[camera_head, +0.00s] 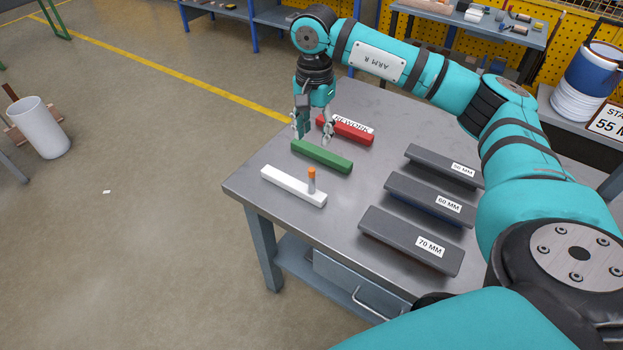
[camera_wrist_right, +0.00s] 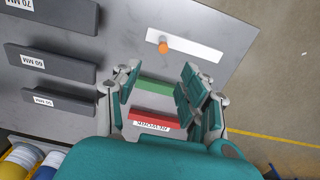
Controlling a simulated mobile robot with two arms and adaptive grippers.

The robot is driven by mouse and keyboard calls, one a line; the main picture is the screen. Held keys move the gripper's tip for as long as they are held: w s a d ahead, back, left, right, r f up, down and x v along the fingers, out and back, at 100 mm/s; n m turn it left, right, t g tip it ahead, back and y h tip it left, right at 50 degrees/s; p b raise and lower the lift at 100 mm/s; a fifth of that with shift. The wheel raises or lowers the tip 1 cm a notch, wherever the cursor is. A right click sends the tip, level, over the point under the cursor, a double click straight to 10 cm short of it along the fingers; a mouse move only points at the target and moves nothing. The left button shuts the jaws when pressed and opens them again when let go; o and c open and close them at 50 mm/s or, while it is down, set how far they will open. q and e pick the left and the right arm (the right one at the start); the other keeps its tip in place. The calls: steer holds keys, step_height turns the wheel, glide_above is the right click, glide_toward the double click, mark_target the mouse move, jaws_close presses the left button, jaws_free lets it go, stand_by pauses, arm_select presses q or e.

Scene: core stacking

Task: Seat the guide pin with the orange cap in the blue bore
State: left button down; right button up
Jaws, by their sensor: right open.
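The guide pin with the orange cap (camera_head: 312,182) stands upright at the white block (camera_head: 281,184), near its right end in the head view. In the right wrist view the orange cap (camera_wrist_right: 163,47) shows over the white block (camera_wrist_right: 195,45). My right gripper (camera_head: 312,136) is open and empty, pointing down over the table by the green block (camera_head: 322,156) and red REWORK block (camera_head: 352,131), apart from the pin. I cannot make out a blue bore; a bluish lower edge shows faintly under the 60 MM block (camera_head: 412,196). My left gripper is out of view.
Grey blocks marked 70 MM (camera_head: 392,236) and apparently 50 MM (camera_head: 430,160) flank the 60 MM one on the grey table (camera_head: 262,212). The table's left edge runs close to the white block. Bare tabletop lies between the coloured and grey blocks.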

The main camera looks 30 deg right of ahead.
mark_target(312, 169)
step_height(312, 169, down, 9)
steer(key=shift+r+p, duration=0.1)
steer(key=shift+p, duration=0.85)
steer(key=shift+a+f+p, duration=0.1)
steer(key=shift+f+p, duration=0.3)
steer(key=shift+f, duration=0.2)
step_height(312, 169, down, 4)
steer(key=shift+w+a+r+p, duration=0.1)
steer(key=shift+w+r+p, duration=0.1)
steer(key=shift+p, duration=0.5)
steer(key=shift+f, duration=0.4)
steer(key=shift+c, duration=0.2)
jaws_close()
